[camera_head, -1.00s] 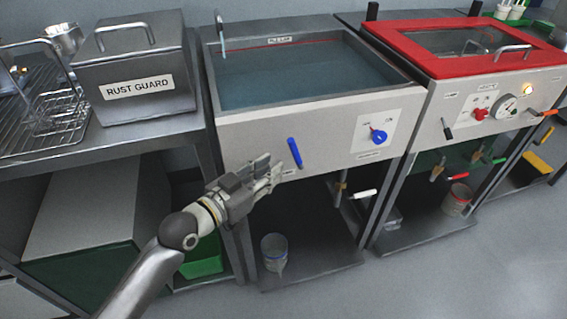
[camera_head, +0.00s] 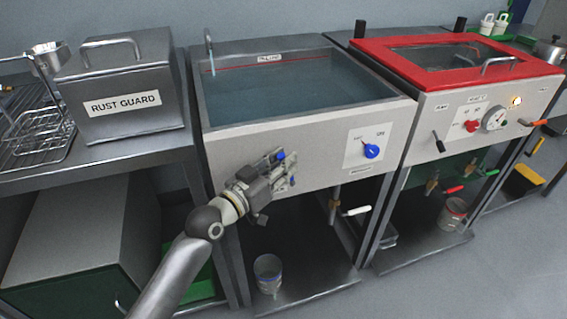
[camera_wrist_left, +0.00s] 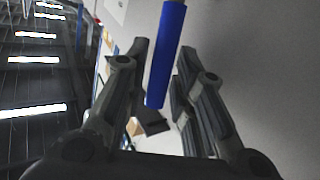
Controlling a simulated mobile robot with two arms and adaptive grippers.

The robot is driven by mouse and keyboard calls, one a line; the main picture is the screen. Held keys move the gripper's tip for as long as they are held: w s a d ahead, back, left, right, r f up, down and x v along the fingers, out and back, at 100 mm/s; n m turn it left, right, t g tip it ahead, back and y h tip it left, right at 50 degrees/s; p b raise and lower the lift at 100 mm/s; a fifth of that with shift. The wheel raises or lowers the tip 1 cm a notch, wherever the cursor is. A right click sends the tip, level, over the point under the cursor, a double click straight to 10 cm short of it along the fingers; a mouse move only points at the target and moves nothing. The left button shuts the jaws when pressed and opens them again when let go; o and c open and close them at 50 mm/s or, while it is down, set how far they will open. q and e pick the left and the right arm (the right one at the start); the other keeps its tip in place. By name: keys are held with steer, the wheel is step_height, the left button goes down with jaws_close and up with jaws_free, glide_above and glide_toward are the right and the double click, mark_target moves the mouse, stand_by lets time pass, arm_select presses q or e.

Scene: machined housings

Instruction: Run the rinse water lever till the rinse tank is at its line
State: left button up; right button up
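The rinse tank (camera_head: 300,136) is a grey steel basin with blue water (camera_head: 290,84) in it. A red line (camera_head: 240,65) runs along its back wall, and the water surface lies a little below it. A spout (camera_head: 208,40) stands at the back left corner with a pale bluish streak under it. The blue lever (camera_head: 281,156) is on the front panel, mostly hidden by my left gripper (camera_head: 287,172). In the left wrist view the lever's blue handle (camera_wrist_left: 166,55) lies between the two open fingers (camera_wrist_left: 163,58); contact is unclear. My right gripper is out of view.
A blue knob (camera_head: 371,151) sits on the same panel. A red-rimmed tank (camera_head: 400,58) with knobs and a gauge stands to the right. A RUST GUARD box (camera_head: 122,104) is at the left. A white-handled valve (camera_head: 356,211) and a bucket (camera_head: 267,272) are below.

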arm_select(q)
steer(key=shift+w+d, duration=0.2)
jaws_close()
stand_by(0.4)
